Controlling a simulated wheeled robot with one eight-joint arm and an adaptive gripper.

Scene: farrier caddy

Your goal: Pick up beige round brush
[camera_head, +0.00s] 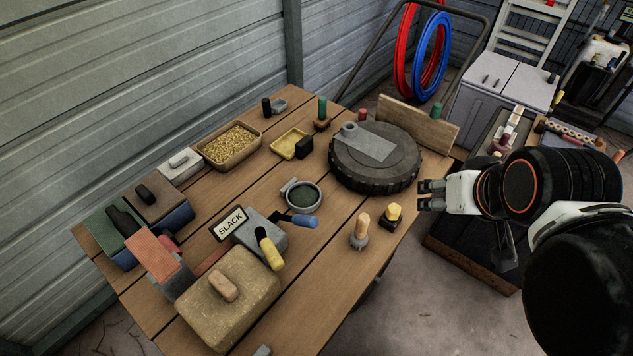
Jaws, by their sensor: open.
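The beige round brush (361,229) stands upright near the right edge of the wooden table (325,262). It has a beige knob handle above a grey bristle base. A yellow-topped piece with a dark base (392,215) stands close to its right. My gripper (422,195) is open and empty. It shows above and to the right of the brush in the picture, at the table's right edge, with its fingers pointing left. It is apart from the brush.
A large dark round disc with a grey plate (376,170) lies behind the brush. A round grey dish (302,196) and a blue-handled tool (302,221) are to the brush's left. A tan block (240,300) sits at the front. Bare planks lie in front of the brush.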

